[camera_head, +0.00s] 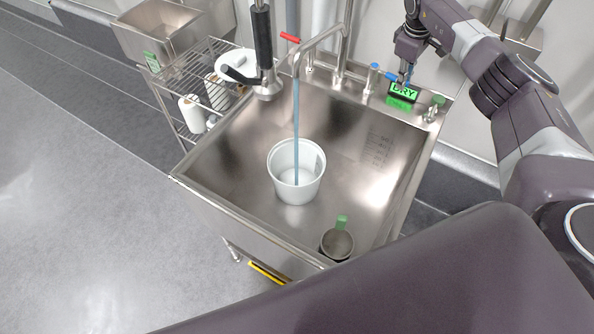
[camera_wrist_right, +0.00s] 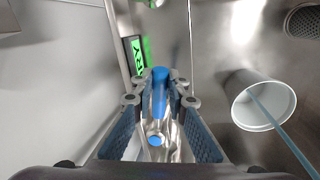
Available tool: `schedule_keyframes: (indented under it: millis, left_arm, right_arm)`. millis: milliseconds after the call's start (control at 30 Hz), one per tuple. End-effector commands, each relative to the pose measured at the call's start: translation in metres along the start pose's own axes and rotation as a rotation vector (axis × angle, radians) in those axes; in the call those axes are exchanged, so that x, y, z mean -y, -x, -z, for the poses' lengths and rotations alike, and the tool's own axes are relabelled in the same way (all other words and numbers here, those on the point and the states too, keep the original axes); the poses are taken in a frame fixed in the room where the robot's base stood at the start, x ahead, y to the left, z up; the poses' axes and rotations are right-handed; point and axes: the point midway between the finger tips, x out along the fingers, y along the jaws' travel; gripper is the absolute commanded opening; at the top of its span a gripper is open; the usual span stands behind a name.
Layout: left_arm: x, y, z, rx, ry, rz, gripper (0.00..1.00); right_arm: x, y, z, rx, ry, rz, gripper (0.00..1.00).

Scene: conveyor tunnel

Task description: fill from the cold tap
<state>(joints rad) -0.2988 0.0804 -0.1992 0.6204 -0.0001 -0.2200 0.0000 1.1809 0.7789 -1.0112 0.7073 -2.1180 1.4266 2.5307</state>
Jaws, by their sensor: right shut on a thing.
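A white bucket (camera_head: 296,185) stands upright in the steel sink. A thin blue stream of water (camera_head: 296,110) falls from the curved spout (camera_head: 332,33) into it; the bucket (camera_wrist_right: 262,106) and stream (camera_wrist_right: 282,135) also show in the right wrist view. The cold tap's blue lever (camera_wrist_right: 160,82) is between the fingers of my right gripper (camera_wrist_right: 160,92), which is shut on it. In the head view my right gripper (camera_head: 404,74) is at the sink's back right. A red tap handle (camera_head: 290,38) is left of the spout. My left gripper is out of view.
A small display (camera_head: 403,92) reads DRY in green beside my right gripper. A black-handled sprayer (camera_head: 263,45) hangs at the back left. A wire rack (camera_head: 190,75) stands left of the sink.

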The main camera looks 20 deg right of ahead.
Motion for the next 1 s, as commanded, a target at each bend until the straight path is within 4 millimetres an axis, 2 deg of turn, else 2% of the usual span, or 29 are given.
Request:
schedule_keyframes:
  millis: [33,200,367,667,900,1000]
  left_arm:
    - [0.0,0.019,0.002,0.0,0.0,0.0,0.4]
    - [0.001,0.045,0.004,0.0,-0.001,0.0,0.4]
    - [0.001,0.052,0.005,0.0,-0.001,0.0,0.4]
    - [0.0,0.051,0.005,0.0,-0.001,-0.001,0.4]
    - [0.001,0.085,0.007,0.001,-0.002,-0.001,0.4]
    - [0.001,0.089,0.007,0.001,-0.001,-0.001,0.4]
  right_arm:
    - [0.005,0.01,0.003,0.007,-0.037,0.002,0.0]
    - [0.021,0.012,0.004,0.037,-0.193,0.001,0.0]
    - [0.029,0.009,0.005,0.051,-0.279,0.001,0.0]
    - [0.03,0.007,0.006,0.052,-0.291,0.001,0.0]
    - [0.039,0.014,0.011,0.072,-0.39,0.003,0.0]
    - [0.042,0.012,0.011,0.076,-0.407,0.003,0.0]
